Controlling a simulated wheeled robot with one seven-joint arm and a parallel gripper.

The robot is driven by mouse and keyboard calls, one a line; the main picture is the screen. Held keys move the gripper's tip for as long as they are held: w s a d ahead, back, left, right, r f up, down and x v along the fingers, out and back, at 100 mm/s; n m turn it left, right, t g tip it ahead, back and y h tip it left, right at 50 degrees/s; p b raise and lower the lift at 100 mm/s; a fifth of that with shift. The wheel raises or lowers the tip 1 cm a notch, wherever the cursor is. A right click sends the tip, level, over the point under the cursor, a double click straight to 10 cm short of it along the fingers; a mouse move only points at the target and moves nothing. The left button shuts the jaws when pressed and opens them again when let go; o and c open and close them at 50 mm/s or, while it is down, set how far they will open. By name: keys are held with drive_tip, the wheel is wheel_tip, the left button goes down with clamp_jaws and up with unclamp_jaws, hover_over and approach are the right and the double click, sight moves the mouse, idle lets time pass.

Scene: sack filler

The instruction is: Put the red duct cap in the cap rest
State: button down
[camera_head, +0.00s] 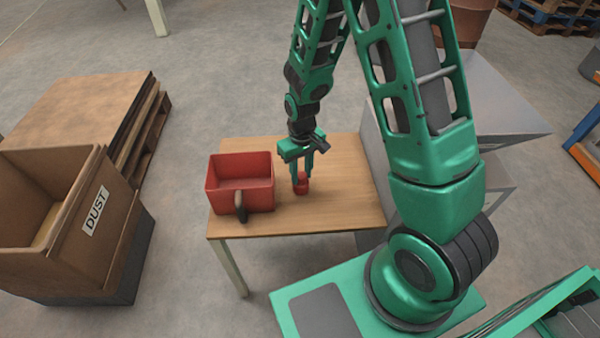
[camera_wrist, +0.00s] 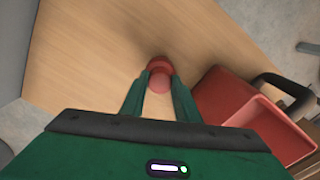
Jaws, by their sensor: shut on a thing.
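The red duct cap (camera_head: 302,184) is a small red round piece at the wooden table, right of the red bin. My gripper (camera_head: 302,178) points down and is shut on it. In the wrist view the cap (camera_wrist: 159,78) sits between my two fingertips (camera_wrist: 160,84). I cannot tell whether the cap touches the table top or is held just above it. I cannot make out a cap rest in either view.
A red open bin (camera_head: 240,170) with a dark handle stands on the wooden table (camera_head: 340,205), close left of my gripper. A grey metal housing (camera_head: 374,140) borders the table's right side. A box marked DUST (camera_head: 95,210) stands left. The table front is clear.

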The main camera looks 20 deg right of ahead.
drive_tip(key=shift+f, duration=0.15)
drive_tip(key=c, duration=1.4)
unclamp_jaws()
drive_tip(key=shift+o, duration=0.2)
